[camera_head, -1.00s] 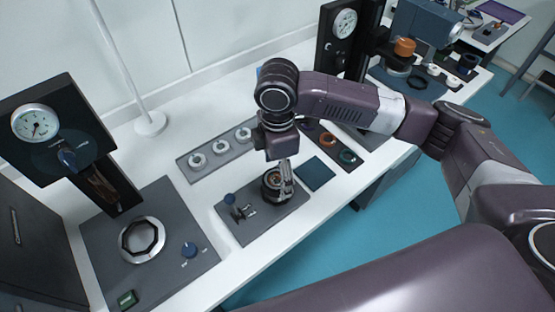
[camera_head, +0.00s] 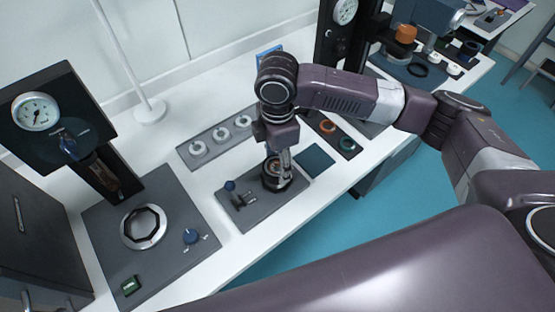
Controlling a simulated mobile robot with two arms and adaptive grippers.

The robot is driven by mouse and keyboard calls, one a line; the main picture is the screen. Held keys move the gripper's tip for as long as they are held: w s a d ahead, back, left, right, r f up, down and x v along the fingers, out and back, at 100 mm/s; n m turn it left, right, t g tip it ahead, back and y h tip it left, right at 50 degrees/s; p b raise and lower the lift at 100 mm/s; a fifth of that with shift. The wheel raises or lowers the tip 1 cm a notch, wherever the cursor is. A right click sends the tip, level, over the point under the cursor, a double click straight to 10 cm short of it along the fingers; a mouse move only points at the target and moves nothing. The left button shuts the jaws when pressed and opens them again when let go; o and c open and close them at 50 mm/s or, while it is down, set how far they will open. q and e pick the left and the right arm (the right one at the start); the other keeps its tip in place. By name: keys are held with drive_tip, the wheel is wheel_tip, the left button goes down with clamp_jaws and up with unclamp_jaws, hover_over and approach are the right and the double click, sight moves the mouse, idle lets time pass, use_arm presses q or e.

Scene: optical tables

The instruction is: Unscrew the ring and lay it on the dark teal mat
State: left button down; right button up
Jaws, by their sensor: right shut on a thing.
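A round dark mount (camera_head: 276,184) stands on a grey base plate (camera_head: 243,215) near the table's front edge. The ring (camera_head: 272,168) sits at the top of this mount, with a copper-coloured inside showing, and is partly hidden by my gripper. My right gripper (camera_head: 285,170) points down at the ring from above and is shut on it, its fingers at the ring's right side. The dark teal mat (camera_head: 316,160) lies flat and bare just right of the mount. My left gripper is out of view.
A grey tray with several pale rings (camera_head: 221,133) lies behind the base plate. A dark tray with an orange ring (camera_head: 327,127) and a green ring (camera_head: 347,143) lies beyond the mat. A blue lever (camera_head: 230,186) stands left of the mount. A gauge stand (camera_head: 60,115) is at left.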

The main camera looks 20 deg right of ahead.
drive_tip(key=n+p, duration=0.1)
drive_tip(key=n, duration=0.1)
drive_tip(key=n+p, duration=0.1)
drive_tip(key=shift+r+n, duration=0.2)
drive_tip(key=shift+n, duration=0.2)
drive_tip(key=n+p, duration=0.1)
drive_tip(key=n, duration=0.2)
drive_tip(key=shift+n, duration=0.4)
drive_tip(key=n+p, duration=0.2)
drive_tip(key=n, duration=0.3)
drive_tip(key=shift+f, duration=0.1)
drive_tip(key=n+p, duration=0.1)
drive_tip(key=n, duration=0.3)
drive_tip(key=shift+f, duration=0.15)
drive_tip(key=o, duration=0.9)
drive_tip(key=shift+s, duration=0.1)
drive_tip(key=shift+o, duration=1.4)
drive_tip(key=shift+c, duration=0.8)
